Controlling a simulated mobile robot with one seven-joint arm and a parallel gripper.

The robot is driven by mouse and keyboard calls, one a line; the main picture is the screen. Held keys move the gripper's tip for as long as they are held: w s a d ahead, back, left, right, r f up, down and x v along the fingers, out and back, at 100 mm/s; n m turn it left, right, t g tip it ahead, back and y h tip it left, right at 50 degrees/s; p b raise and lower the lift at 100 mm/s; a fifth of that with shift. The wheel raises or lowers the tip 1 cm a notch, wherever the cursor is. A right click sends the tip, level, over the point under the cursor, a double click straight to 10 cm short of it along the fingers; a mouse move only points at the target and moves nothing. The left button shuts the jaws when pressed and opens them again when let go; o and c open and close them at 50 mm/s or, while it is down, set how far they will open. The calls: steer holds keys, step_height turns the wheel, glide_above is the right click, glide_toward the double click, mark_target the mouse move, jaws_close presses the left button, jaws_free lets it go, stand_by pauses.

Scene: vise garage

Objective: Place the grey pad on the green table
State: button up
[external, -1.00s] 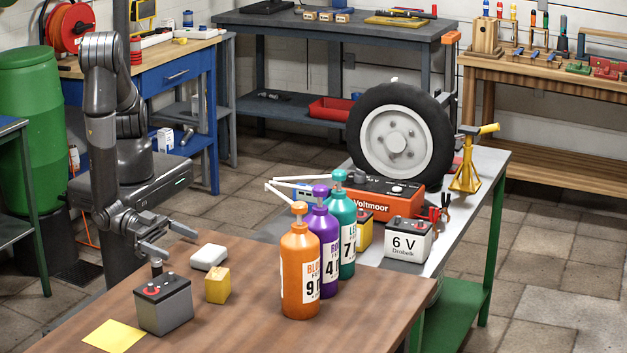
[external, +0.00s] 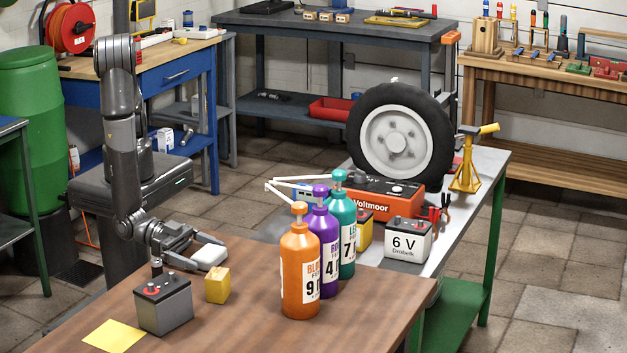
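A pale, light-grey rounded pad (external: 211,254) lies flat on the brown wooden table (external: 240,325), behind a small yellow block. My gripper (external: 207,253) is low over the tabletop, pointing right. Its two fingers are spread, one on the far side and one on the near side of the pad; the pad's left end lies between them. I cannot tell whether the fingers touch it. The green table (external: 465,325) has a grey top and green legs and stands to the right, partly hidden by bottles.
A grey battery (external: 165,305), yellow block (external: 217,286) and yellow sheet (external: 113,336) are near my gripper. Orange (external: 299,265), purple and teal bottles stand toward the green table. That table holds a wheel (external: 398,137), orange charger, 6 V battery (external: 408,240) and yellow jack stand (external: 468,165).

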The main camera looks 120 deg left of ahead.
steer(key=c, duration=0.9)
steer(key=shift+r, duration=0.1)
steer(key=shift+r, duration=0.15)
steer(key=s, duration=1.8)
